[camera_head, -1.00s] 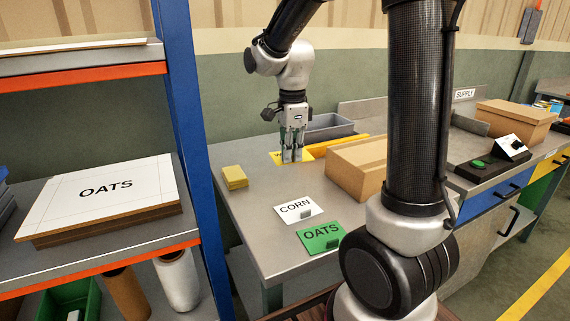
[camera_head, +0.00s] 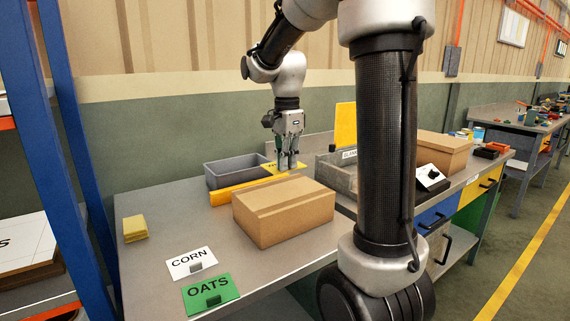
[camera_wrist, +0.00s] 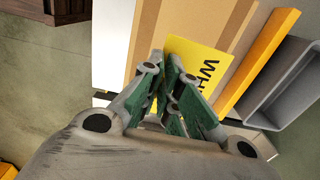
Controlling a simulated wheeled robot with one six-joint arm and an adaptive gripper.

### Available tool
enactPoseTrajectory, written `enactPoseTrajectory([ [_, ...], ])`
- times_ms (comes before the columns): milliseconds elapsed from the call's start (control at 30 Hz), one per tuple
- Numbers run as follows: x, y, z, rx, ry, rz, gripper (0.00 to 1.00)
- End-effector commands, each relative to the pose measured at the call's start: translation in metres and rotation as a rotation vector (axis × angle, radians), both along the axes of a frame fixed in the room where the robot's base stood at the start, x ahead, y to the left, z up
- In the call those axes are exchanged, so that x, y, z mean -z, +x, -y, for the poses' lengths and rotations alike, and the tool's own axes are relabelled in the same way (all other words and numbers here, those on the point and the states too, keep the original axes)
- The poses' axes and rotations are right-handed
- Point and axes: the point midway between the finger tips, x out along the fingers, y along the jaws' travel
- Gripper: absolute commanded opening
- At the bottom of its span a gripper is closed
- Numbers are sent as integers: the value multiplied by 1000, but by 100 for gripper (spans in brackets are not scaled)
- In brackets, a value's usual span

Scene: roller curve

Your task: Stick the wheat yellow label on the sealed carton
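The sealed carton (camera_head: 284,212) is a closed tan box on the grey bench, in the middle of the head view. Its top also shows in the wrist view (camera_wrist: 190,22). My gripper (camera_head: 287,166) is above the carton's back edge, pointing down. It is shut on the wheat yellow label (camera_wrist: 205,58), a flat sheet with "WH" readable and the rest hidden by my fingers. The label shows at my fingertips in the head view (camera_head: 270,167). In the wrist view it overlaps the carton; I cannot tell whether they touch.
A white CORN card (camera_head: 191,263) and a green OATS card (camera_head: 211,294) lie at the bench's front left. A yellow block (camera_head: 135,228) is at the left. A grey bin (camera_head: 225,174) and a yellow bar (camera_head: 234,192) lie behind the carton. Another box (camera_head: 440,150) stands right.

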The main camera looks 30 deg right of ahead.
Motion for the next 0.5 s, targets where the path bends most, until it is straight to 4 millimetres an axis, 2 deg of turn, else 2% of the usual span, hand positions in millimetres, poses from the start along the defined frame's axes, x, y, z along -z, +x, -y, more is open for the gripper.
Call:
enactPoseTrajectory([
  [167,9,-1,0,-14,0,-2,0],
  [500,45,-1,0,-12,0,-3,0],
])
